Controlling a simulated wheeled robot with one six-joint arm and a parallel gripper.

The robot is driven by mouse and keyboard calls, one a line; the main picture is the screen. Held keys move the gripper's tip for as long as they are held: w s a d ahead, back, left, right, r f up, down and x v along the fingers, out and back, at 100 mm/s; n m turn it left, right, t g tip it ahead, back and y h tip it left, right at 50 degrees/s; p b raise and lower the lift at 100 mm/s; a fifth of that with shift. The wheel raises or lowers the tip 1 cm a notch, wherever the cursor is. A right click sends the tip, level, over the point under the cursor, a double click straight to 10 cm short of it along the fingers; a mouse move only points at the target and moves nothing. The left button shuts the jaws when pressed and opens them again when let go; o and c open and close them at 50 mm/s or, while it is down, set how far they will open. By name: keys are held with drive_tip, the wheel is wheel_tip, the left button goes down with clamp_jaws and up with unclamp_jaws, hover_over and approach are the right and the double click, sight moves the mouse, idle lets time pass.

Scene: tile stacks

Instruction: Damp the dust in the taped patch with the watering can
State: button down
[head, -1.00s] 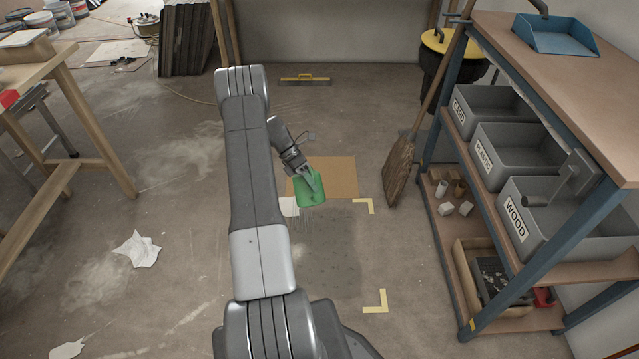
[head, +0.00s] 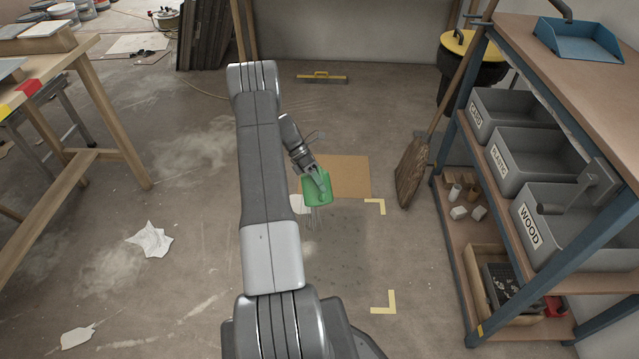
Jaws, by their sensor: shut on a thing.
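The green watering can (head: 317,189) is in my gripper (head: 308,168), held over the far part of the taped patch. Thin streaks of water fall from it toward the floor. The taped patch (head: 345,245) shows darker, damp-looking floor with spots on it. Yellow tape corners mark its right side, one far (head: 377,206) and one near (head: 385,303). My arm hides the patch's left side and any tape there. The fingertips are small and partly hidden by the can.
A cardboard sheet (head: 345,175) lies just beyond the patch. A broom (head: 412,172) leans by the shelf unit (head: 468,262) at right. Crumpled paper (head: 150,239) lies on the dusty floor at left, near a wooden table (head: 105,100). A yellow-handled tool (head: 322,77) lies farther back.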

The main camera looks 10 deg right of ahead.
drive_tip(key=s+a+p, duration=0.3)
drive_tip(key=s, duration=0.8)
drive_tip(key=shift+s+a, duration=0.2)
drive_tip(key=shift+s, duration=0.1)
drive_tip(key=shift+r, duration=0.1)
idle(0.6)
drive_tip(key=t+b, duration=0.1)
drive_tip(key=m+t+b, duration=0.1)
drive_tip(key=t+b, duration=0.1)
drive_tip(key=r+t+b, duration=0.1)
drive_tip(key=t+b, duration=0.1)
drive_tip(key=shift+y, duration=0.3)
drive_tip(key=t+b, duration=0.1)
drive_tip(key=b, duration=0.2)
drive_tip(key=t+b, duration=0.1)
drive_tip(key=b, duration=0.2)
drive_tip(key=shift+r+m+t, duration=0.25)
drive_tip(key=shift+m+t, duration=0.05)
drive_tip(key=shift+m, duration=0.1)
drive_tip(key=shift+r+b, duration=0.2)
drive_tip(key=shift+b, duration=0.3)
drive_tip(key=shift+r, duration=0.15)
